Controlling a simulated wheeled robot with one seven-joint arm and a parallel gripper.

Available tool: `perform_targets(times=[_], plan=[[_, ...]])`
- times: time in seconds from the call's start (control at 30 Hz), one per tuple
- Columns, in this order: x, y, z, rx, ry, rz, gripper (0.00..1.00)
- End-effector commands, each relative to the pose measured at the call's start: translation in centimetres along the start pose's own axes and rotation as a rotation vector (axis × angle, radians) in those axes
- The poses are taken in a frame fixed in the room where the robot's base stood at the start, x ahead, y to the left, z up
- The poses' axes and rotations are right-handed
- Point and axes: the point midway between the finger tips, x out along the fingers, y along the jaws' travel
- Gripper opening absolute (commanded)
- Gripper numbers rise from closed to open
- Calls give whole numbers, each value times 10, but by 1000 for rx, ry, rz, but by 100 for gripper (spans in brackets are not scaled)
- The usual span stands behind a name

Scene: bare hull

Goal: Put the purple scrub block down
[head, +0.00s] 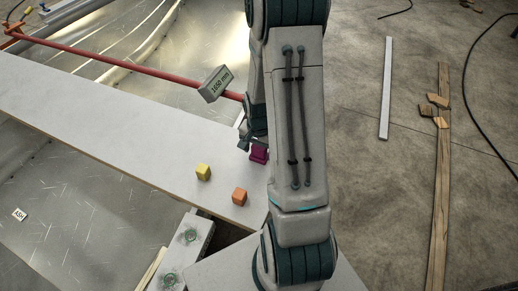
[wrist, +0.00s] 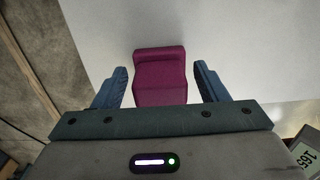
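The purple scrub block (head: 259,156) appears to rest on the long white board (head: 90,103), near its right-hand end, partly hidden by my arm in the head view. In the wrist view the block (wrist: 160,76) lies between the two blue fingers of my gripper (wrist: 160,86). The fingers are spread, with a narrow gap showing on each side of the block. In the head view my gripper (head: 246,137) is just above the block and mostly hidden behind my arm.
A yellow block (head: 203,172) and an orange block (head: 239,197) stand on the board left of and nearer than the purple one. A red bar (head: 130,70) with a 1650 mm tag (head: 215,84) crosses behind. The board's left part is clear.

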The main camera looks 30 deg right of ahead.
Motion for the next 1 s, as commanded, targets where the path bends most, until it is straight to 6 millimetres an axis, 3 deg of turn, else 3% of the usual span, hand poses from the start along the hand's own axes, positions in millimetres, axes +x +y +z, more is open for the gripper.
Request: perform_targets(times=[0.37, 0.8, 1.0], plan=[[-11, 0, -1, 0, 2, -1, 67], [-90, 0, -1, 0, 5, -2, 67], [-116, 0, -1, 1, 2, -2, 67]])
